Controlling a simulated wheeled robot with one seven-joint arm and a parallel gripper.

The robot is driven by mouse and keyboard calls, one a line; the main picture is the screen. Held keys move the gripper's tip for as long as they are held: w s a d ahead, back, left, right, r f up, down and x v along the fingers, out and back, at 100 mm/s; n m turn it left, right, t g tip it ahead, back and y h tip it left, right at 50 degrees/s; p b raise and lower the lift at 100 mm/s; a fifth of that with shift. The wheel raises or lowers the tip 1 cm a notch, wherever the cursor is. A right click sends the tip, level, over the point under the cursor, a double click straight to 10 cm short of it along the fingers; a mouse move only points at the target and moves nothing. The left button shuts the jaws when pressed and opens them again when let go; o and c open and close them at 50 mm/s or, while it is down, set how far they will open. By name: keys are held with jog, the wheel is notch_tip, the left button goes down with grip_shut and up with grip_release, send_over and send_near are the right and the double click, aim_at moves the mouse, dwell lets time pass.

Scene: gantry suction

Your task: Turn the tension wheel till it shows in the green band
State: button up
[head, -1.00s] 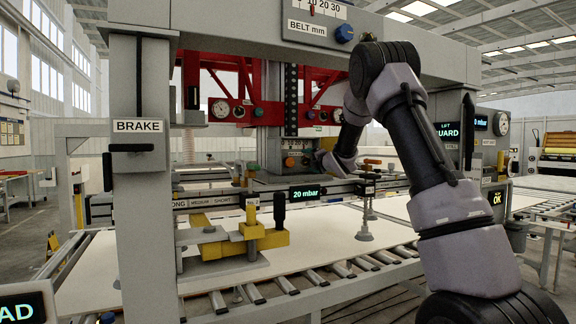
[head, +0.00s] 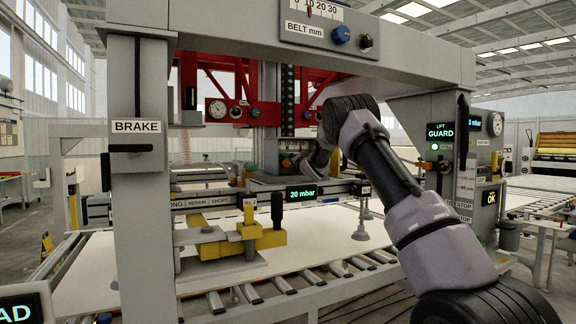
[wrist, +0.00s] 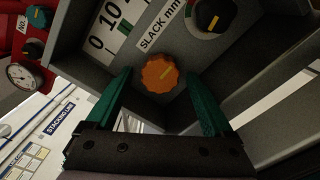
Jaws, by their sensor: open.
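A dark round dial (wrist: 214,14) with a yellow mark and a coloured rim is up and right. My gripper (wrist: 158,80) is open, its green fingers on either side of the orange wheel, apart from it in the picture. In the head view my arm hides most of this panel; the scale pointer does not show clearly.
The grey gantry frame (head: 140,220) surrounds the work area, with a "BELT mm" panel (head: 314,30) overhead. A red truss (head: 215,75) and a dial gauge (wrist: 22,77) are to the left. A white sheet (head: 200,270) lies on rollers below.

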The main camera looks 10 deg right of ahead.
grip_shut()
jog(key=c, duration=1.4)
grip_release()
jog(key=shift+o, duration=0.2)
jog(key=shift+m, duration=0.3)
